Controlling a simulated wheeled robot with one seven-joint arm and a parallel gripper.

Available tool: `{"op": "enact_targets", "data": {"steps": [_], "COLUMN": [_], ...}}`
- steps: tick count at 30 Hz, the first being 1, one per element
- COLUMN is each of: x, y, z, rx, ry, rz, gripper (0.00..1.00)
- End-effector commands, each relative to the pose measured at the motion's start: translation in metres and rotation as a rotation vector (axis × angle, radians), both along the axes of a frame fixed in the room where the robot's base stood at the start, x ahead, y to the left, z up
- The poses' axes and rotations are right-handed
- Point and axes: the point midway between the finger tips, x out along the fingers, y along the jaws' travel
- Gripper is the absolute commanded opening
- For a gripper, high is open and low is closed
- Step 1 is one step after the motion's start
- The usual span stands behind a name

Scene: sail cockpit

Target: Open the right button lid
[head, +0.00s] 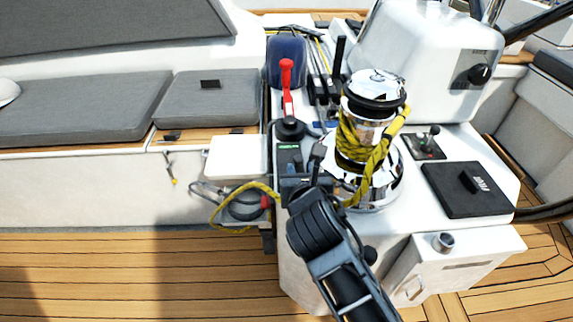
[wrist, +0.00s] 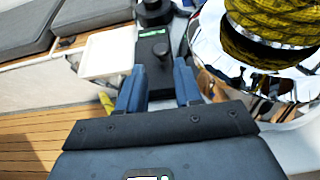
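A narrow dark panel (wrist: 150,78) with a small green label lies ahead of my gripper in the wrist view. A round black lid-like piece (wrist: 162,50) stands on it; I cannot tell for certain that it is the right button lid or whether it is closed. The panel (head: 289,154) also shows in the head view, left of the chrome winch. My gripper (wrist: 160,85) is open, with its two blue fingers apart and nothing seen held between them. The fingers are over the near part of the panel. My arm hides part of this area in the head view.
A chrome winch (head: 378,112) wrapped in yellow rope stands close on the right. A red-handled lever (head: 287,85) rises behind the panel. A white flat piece (head: 237,157) and a looped yellow rope (head: 232,205) are at the left. The wooden floor at lower left is clear.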

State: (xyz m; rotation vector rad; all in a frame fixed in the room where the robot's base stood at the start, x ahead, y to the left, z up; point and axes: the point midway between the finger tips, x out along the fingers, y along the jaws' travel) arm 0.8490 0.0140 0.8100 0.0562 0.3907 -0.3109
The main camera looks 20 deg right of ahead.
Motion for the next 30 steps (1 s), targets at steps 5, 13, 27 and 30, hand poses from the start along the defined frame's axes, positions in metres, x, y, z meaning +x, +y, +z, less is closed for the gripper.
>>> {"op": "enact_targets", "data": {"steps": [5, 13, 27, 30], "x": [0.025, 0.053, 0.058, 0.058], "y": [-0.008, -0.018, -0.019, -0.019], "z": [-0.011, -0.024, -0.026, -0.026], "rx": [0.002, 0.003, 0.005, 0.005], "ry": [-0.001, -0.001, -0.002, -0.002], "rz": [-0.001, 0.0, 0.001, 0.001], "gripper": [0.34, 0.34, 0.26, 0.16]}}
